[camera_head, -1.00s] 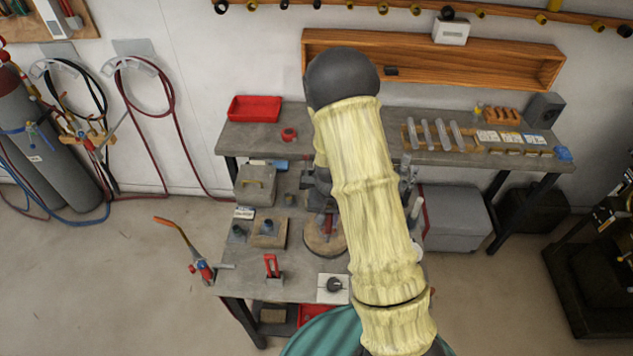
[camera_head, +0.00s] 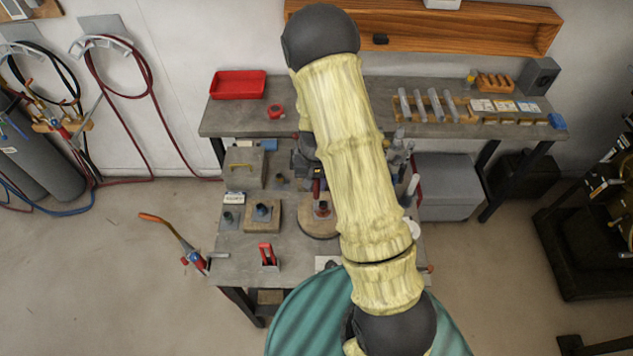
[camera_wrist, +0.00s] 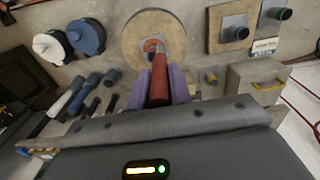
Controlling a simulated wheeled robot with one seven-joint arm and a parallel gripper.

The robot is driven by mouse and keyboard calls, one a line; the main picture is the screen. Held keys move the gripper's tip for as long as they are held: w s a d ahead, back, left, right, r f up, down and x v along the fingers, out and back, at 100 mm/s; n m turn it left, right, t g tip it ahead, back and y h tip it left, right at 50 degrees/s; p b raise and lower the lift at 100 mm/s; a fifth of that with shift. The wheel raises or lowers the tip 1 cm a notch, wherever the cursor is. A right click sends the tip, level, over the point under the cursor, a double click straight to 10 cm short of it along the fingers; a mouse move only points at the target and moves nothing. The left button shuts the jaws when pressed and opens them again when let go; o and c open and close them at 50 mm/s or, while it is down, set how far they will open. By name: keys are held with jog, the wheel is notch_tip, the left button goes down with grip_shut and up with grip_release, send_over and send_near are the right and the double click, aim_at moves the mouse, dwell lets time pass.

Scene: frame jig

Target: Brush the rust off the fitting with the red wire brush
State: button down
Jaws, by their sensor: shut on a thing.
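My gripper (camera_wrist: 159,92) is shut on the red wire brush (camera_wrist: 159,76), with a purple finger on each side of its red handle. In the head view the brush (camera_head: 317,190) shows as a small dark red piece below my dark wrist. Its far end points at the round wooden disc (camera_wrist: 134,55). The fitting (camera_wrist: 152,45), with a rusty orange patch, stands at the middle of the disc. It also shows in the head view (camera_head: 322,209), just nearer than the brush. The brush's bristles are hidden, and I cannot tell whether they touch the fitting.
A square wooden block with a dark fitting (camera_head: 263,210) stands left of the disc. A red-handled clamp (camera_head: 267,255) stands at the bench's front left. A grey box (camera_head: 243,166) sits behind.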

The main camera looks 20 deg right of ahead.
aim_at(316, 197)
notch_tip(316, 197, down, 4)
jog(key=shift+w+a+r+b, duration=0.1)
jog(key=shift+r+b, duration=0.15)
jog(key=shift+b, duration=0.9)
jog(key=shift+f+b, duration=0.55)
jog(key=shift+f, duration=0.15)
jog(key=shift+f+b, duration=0.4)
jog(key=shift+f, duration=0.25)
jog(key=shift+s+r, duration=0.1)
jog(key=shift+s, duration=0.1)
jog(key=shift+w, duration=0.1)
jog(key=shift+f+b, duration=0.35)
jog(key=shift+f, duration=0.2)
